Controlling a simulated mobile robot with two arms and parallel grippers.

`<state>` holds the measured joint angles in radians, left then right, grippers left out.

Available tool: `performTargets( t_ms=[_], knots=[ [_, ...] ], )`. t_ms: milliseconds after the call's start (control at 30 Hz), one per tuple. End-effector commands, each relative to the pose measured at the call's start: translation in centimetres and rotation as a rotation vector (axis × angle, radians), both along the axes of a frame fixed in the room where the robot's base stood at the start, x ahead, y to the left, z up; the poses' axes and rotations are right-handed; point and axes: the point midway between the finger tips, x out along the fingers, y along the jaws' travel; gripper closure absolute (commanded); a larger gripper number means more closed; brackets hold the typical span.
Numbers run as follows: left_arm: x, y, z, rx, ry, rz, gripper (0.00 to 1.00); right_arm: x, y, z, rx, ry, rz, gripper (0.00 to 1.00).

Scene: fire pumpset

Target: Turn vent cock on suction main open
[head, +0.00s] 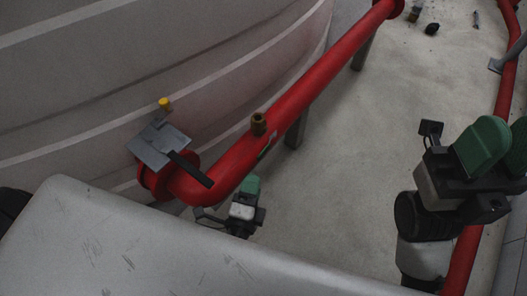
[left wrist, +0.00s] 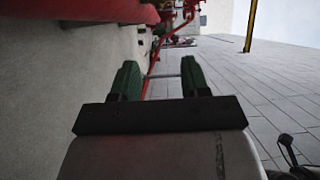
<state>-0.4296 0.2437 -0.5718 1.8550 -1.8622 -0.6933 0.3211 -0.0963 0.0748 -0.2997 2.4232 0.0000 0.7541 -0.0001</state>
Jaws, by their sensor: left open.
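The red suction main (head: 305,92) runs diagonally beside the large pale tank. A small brass fitting (head: 258,124) stands on top of it and looks like the vent cock; its lever position cannot be made out.
A grey plate (head: 158,144) with a black bar and a yellow knob (head: 165,103) sit by the flange at the main's near end. A second red pipe (head: 507,85) runs along the right.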

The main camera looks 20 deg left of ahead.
Motion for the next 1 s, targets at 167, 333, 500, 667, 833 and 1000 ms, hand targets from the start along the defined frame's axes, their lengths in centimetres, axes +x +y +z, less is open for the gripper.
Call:
performTargets(
  t_ms=[167, 333, 500, 667, 833, 1000],
  knots=[
    [2.4, 0.1, 0.1, 0.000, -0.006, 0.003, 0.54, 0.0, 0.0, 0.0, -0.001, -0.007, 0.000, 0.66],
    [5.7, 0.2, 0.1, -0.002, -0.005, 0.002, 0.54, 0.1, 0.1, -0.1, -0.003, -0.008, 0.000, 0.66],
    [8.6, 0.3, 0.1, -0.001, -0.004, 0.001, 0.54, 0.1, 0.1, 0.1, -0.003, -0.017, 0.000, 0.66],
    [10.1, 0.4, 0.1, -0.001, -0.002, 0.000, 0.54, 0.0, 0.1, 0.4, -0.003, -0.030, 0.000, 0.66],
    [10.6, 0.4, 0.1, 0.000, -0.001, -0.001, 0.54, 0.0, 0.1, 0.5, -0.003, -0.030, 0.000, 0.66],
    [10.6, 0.4, 0.1, 0.000, -0.001, -0.001, 0.54, 0.0, 0.1, 0.5, -0.002, -0.030, 0.000, 0.66]
  ],
)
